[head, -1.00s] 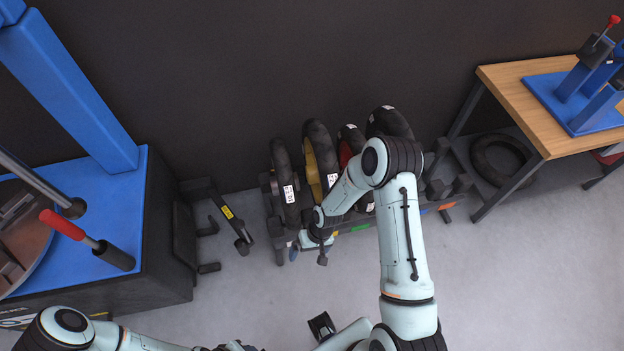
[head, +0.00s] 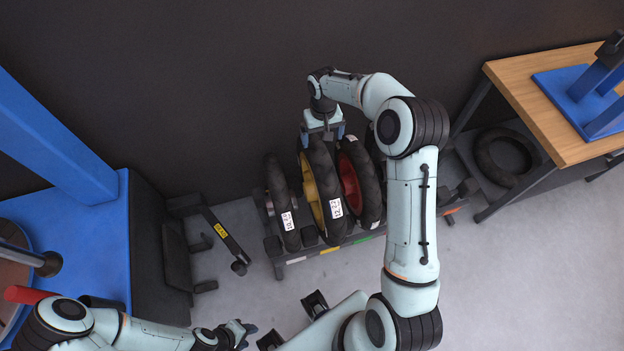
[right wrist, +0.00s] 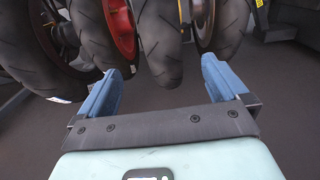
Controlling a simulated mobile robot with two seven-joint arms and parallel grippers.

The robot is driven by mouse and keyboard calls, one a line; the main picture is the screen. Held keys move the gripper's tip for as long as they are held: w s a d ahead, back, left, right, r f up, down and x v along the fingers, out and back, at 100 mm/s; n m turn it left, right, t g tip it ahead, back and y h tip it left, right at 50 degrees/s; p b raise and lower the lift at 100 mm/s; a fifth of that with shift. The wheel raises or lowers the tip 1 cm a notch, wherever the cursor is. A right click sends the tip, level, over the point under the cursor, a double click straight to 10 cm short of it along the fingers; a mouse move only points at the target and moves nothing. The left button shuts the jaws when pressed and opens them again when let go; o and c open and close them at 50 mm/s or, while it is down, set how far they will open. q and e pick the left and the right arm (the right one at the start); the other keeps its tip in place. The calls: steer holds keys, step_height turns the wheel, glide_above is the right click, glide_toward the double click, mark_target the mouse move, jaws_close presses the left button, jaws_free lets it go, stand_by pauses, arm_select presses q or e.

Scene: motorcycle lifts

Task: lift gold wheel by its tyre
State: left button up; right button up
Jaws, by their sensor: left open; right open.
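The gold wheel (head: 311,187) stands upright in a floor rack, second from the left, with a black tyre and a white label at its front. My right gripper (head: 323,133) is open, pointing down over the back top of its tyre. In the right wrist view, the gold wheel's tyre (right wrist: 157,45) shows between the two blue fingers of the right gripper (right wrist: 160,75), with clearance on both sides. Only a sliver of gold rim shows there. My left gripper (head: 243,332) is open and empty low in the head view, far from the rack.
A dark-rimmed wheel (head: 281,200) stands left of the gold one and a red-rimmed wheel (head: 352,180) close on its right. Another wheel is mostly hidden behind my right arm. A blue lift (head: 85,245) stands left, a wooden bench (head: 545,90) right.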

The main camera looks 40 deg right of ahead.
mark_target(321, 156)
steer(key=f, duration=0.7)
steer(key=shift+s, duration=0.35)
steer(key=shift+w+f, duration=0.1)
steer(key=shift+f, duration=0.25)
steer(key=shift+s+a+f, duration=0.1)
steer(key=shift+a+f, duration=0.05)
steer(key=shift+f, duration=1.2)
steer(key=shift+s+a+f, duration=0.1)
steer(key=shift+f, duration=1.25)
steer(key=c, duration=1.7)
steer(key=shift+w+r, duration=0.2)
steer(key=shift+r, duration=0.05)
jaws_close()
steer(key=shift+r, duration=0.1)
steer(key=shift+r, duration=0.15)
step_height(321, 156, up, 20)
steer(key=shift+p, duration=0.4)
